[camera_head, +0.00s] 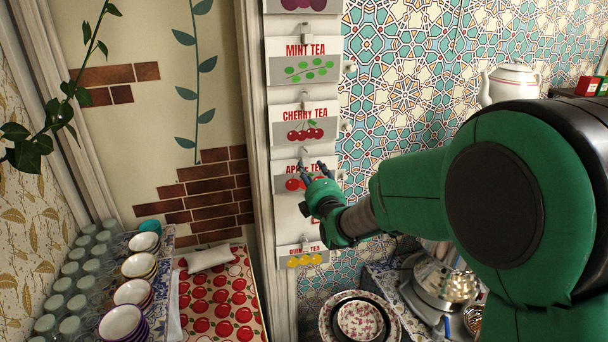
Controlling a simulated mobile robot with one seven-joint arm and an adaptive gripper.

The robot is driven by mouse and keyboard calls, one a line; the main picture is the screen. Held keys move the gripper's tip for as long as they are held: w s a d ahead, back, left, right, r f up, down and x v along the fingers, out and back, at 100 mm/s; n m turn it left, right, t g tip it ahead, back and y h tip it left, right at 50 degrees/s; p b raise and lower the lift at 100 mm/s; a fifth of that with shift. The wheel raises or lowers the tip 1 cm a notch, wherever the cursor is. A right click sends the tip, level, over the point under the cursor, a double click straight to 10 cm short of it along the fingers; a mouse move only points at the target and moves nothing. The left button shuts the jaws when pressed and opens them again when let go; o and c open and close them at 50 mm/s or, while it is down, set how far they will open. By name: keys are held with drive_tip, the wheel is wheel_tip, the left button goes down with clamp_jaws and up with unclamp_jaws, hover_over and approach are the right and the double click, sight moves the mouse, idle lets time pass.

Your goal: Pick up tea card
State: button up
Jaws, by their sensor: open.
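Several tea cards hang in a column on a white post. The mint tea card (304,72) and the cherry tea card (305,128) are in clear view. The apple tea card (284,206) hangs below them, partly hidden by my gripper (312,166). A card with yellow fruit (304,258) is lowest; its first word is hard to read. My gripper is open, with its fingers in front of the upper part of the apple tea card. I cannot tell whether they touch it. Nothing shows between them.
Stacked bowls (131,292) and glass jars (66,284) stand at the lower left beside a red apple-print cloth (222,300). A white teapot (509,82) is at the upper right.

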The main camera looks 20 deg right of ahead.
sight(307, 164)
drive_tip(key=shift+w+d+p, duration=0.2)
drive_tip(key=shift+w+p, duration=0.45)
drive_tip(key=shift+w, duration=1.9)
clamp_jaws()
